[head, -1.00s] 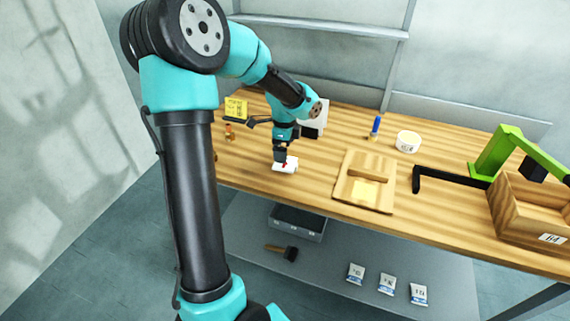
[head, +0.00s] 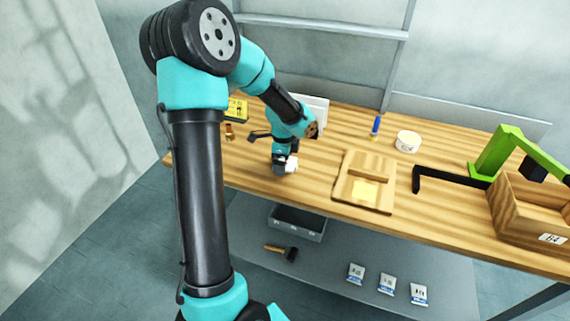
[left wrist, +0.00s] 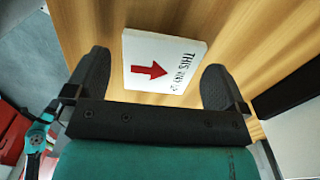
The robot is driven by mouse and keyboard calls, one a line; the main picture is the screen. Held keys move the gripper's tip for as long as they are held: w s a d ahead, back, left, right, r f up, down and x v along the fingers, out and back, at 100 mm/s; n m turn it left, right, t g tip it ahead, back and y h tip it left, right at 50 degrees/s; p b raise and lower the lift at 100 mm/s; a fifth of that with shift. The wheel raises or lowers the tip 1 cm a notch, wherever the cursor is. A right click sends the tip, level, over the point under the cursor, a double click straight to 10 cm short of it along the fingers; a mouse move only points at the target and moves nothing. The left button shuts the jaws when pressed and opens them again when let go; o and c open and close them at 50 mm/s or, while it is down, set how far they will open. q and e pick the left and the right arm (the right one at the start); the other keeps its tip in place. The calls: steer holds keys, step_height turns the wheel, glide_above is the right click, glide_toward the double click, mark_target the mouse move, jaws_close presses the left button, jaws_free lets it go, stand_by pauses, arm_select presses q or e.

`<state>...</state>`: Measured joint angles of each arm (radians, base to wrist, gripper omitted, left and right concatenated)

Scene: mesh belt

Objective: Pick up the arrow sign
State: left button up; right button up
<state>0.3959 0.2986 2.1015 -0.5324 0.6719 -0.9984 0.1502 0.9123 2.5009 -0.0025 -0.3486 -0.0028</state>
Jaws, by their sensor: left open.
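The arrow sign (head: 292,164) is a small white block on the wooden table near its front left edge. My left gripper (left wrist: 155,75) is open, with one dark finger on either side of the sign and gaps between fingers and sign. In the head view my left gripper (head: 284,166) is low over the table and covers part of the sign. Whether it touches the sign cannot be told. My right gripper is not in view.
A wooden board (head: 343,192) with a block lies to the right. Beyond are a black bracket (head: 450,176), a wooden crate (head: 520,220), a white tub (head: 407,140) and a blue-handled tool (head: 376,126). A yellow sign (head: 237,108) stands at the back left.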

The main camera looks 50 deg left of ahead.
arm_select(q)
steer(key=shift+c, duration=0.2)
steer(key=c, duration=0.9)
steer(key=shift+r, duration=0.15)
steer(key=shift+r, duration=1.4)
steer(key=shift+s+d+r, duration=0.1)
steer(key=shift+d+r, duration=0.05)
steer(key=shift+r, duration=0.15)
steer(key=s+d, duration=0.3)
steer(key=d, duration=0.1)
steer(key=s+d+r, duration=0.1)
steer(key=s+d, duration=0.6)
steer(key=shift+s+d+r, duration=0.15)
steer(key=shift+d+r, duration=0.05)
steer(key=shift+d, duration=0.2)
